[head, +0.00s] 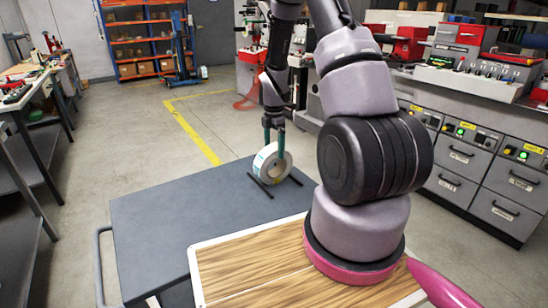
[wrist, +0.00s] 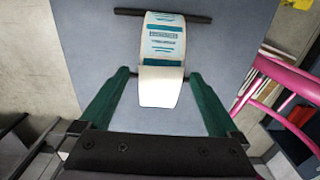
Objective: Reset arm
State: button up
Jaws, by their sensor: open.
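A label roll (head: 272,164) stands upright on the dark grey cart top (head: 150,215), between two thin black bars (head: 260,185). In the wrist view the roll (wrist: 162,50) shows its printed white and teal labels. My gripper (head: 274,133) is at the top of the roll with its green fingers pointing down. In the wrist view my gripper (wrist: 160,95) is open, with one finger on each side of the roll and gaps between. I cannot tell how deep the fingertips reach beside the roll.
A wooden board (head: 245,270) lies in front of the cart top, by my arm's base. Grey drawer cabinets with machines (head: 460,165) stand on the right. A workbench (head: 35,85) is on the left. An orange shelf (head: 140,40) stands at the back. The cart top's left part is clear.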

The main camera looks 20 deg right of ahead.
notch_tip(320, 180, up, 6)
jog(key=shift+f, duration=0.2)
jog(key=shift+r, duration=0.45)
jog(key=s+a+r+m+t, duration=0.2)
jog(key=s+r+m, duration=0.25)
jog(key=r, duration=0.55)
jog(key=s+a+r+m+t, duration=0.1)
jog(key=s+a+r+m, duration=0.15)
jog(key=r+m, duration=0.5)
jog(key=s+a+r+m+t+y, duration=0.1)
jog(key=s+a+r+m+t, duration=0.1)
jog(key=s+r+m, duration=0.4)
jog(key=s+a+r+m+t+y, duration=0.1)
jog(key=s+a+r+m+t, duration=0.1)
jog(key=s+r+m, duration=0.4)
jog(key=s+r, duration=0.1)
jog(key=s, duration=0.4)
jog(key=shift+s+a+r, duration=0.15)
jog(key=shift+s+r, duration=0.2)
jog(key=shift+s, duration=0.05)
